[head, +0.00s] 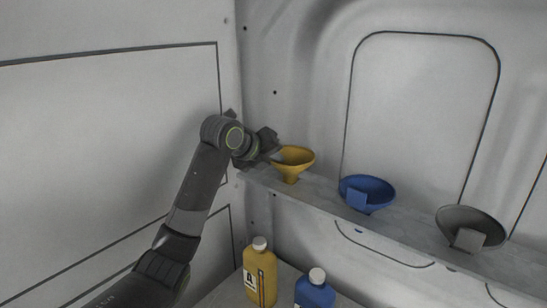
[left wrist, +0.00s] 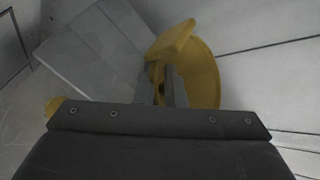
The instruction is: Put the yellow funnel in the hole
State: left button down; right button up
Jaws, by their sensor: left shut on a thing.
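The yellow funnel (head: 294,157) is at the left end of the grey shelf (head: 326,205) in the head view, wide mouth up. My left gripper (head: 277,155) reaches it from the left and is shut on it near its rim. In the left wrist view the yellow funnel (left wrist: 205,72) shows beyond the gripper body, with the fingers (left wrist: 168,86) at its edge. Whether the funnel touches the shelf or sits over a hole is hidden. No hole shows clearly. My right gripper is not in view.
A blue funnel (head: 367,190) and a dark grey funnel (head: 470,227) sit further right along the shelf. Below stand a yellow bottle (head: 261,277) and a blue bottle (head: 315,292). Walls close in at the left and behind the shelf.

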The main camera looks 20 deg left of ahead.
pick_arm(q)
jog(key=c, duration=1.5)
grip_release()
jog(key=shift+r+p, duration=0.3)
jog(key=shift+r, duration=0.2)
jog(key=shift+s+a+r+b, duration=0.2)
jog(key=shift+s+r+b, duration=0.05)
jog(key=shift+b, duration=0.05)
jog(key=shift+b+v, duration=1.95)
jog(key=shift+v, duration=3.7)
jog(key=shift+d, duration=0.15)
